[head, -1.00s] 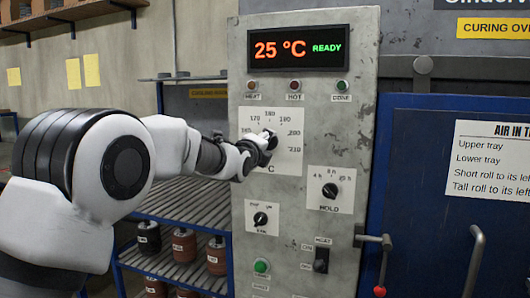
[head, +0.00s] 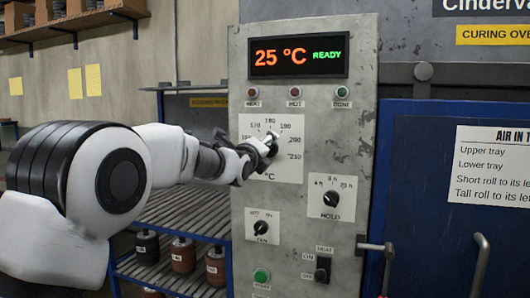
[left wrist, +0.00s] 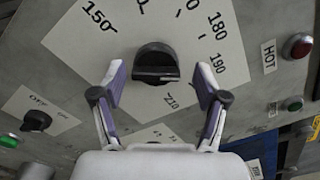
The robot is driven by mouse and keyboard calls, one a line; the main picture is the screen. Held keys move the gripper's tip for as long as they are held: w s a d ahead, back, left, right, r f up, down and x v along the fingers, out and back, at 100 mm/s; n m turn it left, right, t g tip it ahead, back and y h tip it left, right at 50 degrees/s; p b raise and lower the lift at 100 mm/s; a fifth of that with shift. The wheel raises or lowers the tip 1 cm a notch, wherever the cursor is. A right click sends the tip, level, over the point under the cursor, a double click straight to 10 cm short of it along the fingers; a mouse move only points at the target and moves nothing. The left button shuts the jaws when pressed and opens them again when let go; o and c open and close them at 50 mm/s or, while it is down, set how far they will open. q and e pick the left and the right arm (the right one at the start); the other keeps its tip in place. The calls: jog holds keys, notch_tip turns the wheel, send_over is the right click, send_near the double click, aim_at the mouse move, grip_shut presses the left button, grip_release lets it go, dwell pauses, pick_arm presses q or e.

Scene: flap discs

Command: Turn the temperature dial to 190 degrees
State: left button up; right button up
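The temperature dial (left wrist: 155,62) is a black knob on a white scale plate (head: 255,128) marked in degrees up to 210. It shows dark behind my gripper in the head view (head: 272,139). Where its pointer stands I cannot tell. My left gripper (left wrist: 160,78) is open, one finger on each side of the knob, with gaps between pads and knob in the left wrist view. In the head view the left gripper (head: 262,150) is in front of the dial and partly covers it. The display (head: 299,54) reads 25 °C READY. My right gripper is not in view.
Below the dial on the grey panel (head: 300,265) are a HOLD knob (head: 331,198), a smaller knob (head: 261,228), a green button (head: 261,275) and a switch (head: 322,268). A blue door (head: 420,200) with a handle is at right. A shelf with several rolls stands at left.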

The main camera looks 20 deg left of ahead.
pick_arm(q)
jog(key=shift+f, duration=0.2)
jog(key=s, duration=1.2)
jog(key=shift+a, duration=0.2)
